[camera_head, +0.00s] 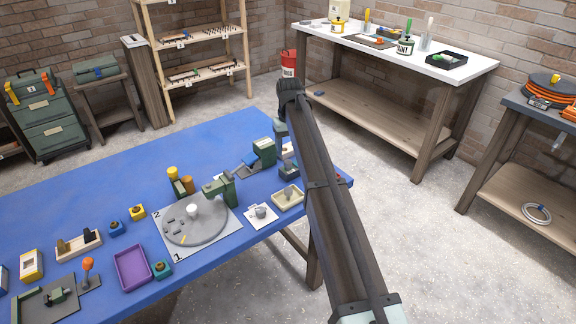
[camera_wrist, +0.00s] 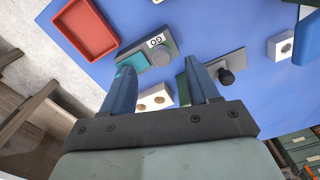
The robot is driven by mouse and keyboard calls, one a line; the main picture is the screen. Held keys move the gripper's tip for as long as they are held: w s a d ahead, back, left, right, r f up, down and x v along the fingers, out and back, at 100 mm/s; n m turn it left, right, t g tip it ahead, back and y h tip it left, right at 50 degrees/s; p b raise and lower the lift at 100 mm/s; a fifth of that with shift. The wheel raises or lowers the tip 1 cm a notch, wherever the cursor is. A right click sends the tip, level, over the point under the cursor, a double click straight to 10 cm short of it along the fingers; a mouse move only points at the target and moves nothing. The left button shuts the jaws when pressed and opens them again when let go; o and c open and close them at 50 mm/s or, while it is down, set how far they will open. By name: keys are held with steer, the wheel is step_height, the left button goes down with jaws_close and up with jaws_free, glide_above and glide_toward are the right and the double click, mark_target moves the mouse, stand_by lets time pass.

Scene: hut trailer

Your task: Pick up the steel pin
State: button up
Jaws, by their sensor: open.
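I cannot make out the steel pin for certain in either view. Small pieces lie on the grey round plate (camera_head: 207,226) and in the cream tray (camera_head: 288,199) on the blue table, too small to identify.
The blue table (camera_head: 60,195) holds a green machine (camera_head: 222,189), a purple tray (camera_head: 132,268) and several blocks. The wrist view shows a red tray (camera_wrist: 85,28), a box marked GO (camera_wrist: 160,50) and a black knob (camera_wrist: 225,76). A white-topped workbench (camera_head: 465,66) stands behind.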

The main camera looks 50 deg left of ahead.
mark_target(288, 162)
steer(key=shift+w+a+f, duration=0.1)
steer(key=shift+a+f, duration=0.05)
steer(key=shift+f, duration=1.4)
steer(key=shift+a+f, duration=0.15)
steer(key=shift+f, duration=1.35)
steer(key=shift+c, duration=0.2)
jaws_close()
